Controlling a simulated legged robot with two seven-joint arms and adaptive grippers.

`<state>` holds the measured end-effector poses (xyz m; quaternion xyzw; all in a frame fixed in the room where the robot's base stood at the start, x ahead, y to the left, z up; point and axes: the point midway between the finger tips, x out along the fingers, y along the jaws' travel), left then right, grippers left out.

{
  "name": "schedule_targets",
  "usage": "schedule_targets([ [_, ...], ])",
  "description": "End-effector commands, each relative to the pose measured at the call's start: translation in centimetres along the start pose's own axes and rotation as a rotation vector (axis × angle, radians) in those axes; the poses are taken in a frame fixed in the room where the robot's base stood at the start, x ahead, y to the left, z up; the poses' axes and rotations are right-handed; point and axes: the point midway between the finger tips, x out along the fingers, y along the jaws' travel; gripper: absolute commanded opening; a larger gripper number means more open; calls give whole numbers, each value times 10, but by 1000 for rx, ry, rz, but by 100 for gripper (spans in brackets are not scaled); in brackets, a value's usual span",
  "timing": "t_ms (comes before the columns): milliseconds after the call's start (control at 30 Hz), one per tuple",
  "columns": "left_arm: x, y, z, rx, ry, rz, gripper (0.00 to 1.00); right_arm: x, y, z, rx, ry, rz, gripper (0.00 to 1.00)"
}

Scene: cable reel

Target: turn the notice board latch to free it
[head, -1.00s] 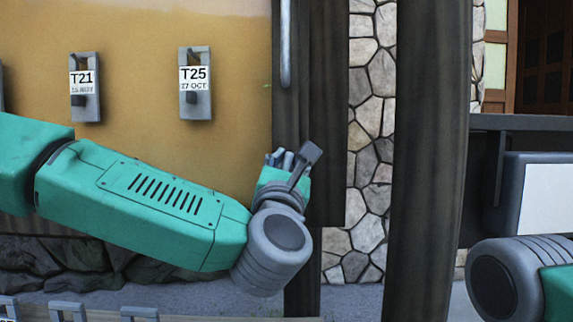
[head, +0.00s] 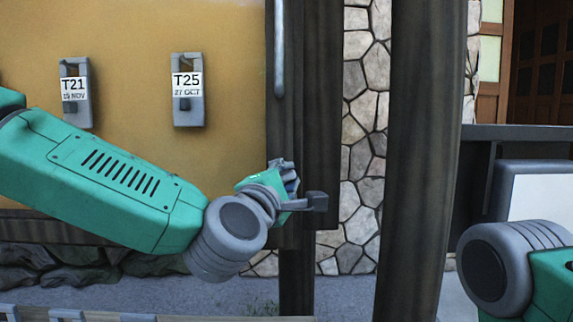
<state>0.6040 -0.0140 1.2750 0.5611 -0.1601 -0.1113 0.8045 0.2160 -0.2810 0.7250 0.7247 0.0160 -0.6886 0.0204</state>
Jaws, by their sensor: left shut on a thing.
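The notice board (head: 130,30) is an ochre panel with a dark wooden edge on its right. The latch (head: 317,202) is a dark grey lever with a blocky end, at that edge. It points to the right, about level. My left gripper (head: 287,182) is at the latch, shut on it; the gripped part is mostly hidden by the fingers and wrist. My right arm shows at the lower right, but its gripper is out of the picture.
Two grey holders with tags, T21 (head: 76,92) and T25 (head: 188,90), hang on the board. A grey vertical bar (head: 279,50) is above my left gripper. A thick dark post (head: 420,150) stands to the right, before a stone wall (head: 362,150).

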Motion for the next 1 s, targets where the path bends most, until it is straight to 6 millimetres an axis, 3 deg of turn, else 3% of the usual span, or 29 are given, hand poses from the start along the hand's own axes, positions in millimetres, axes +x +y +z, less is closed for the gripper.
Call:
schedule_targets([
  [400,-1,-7,0,260,0,-118,0,-31,0,-2,0,0,0,40],
  [1000,-2,-11,-2,342,-1,-153,0,-38,0,-2,0,0,0,40],
])
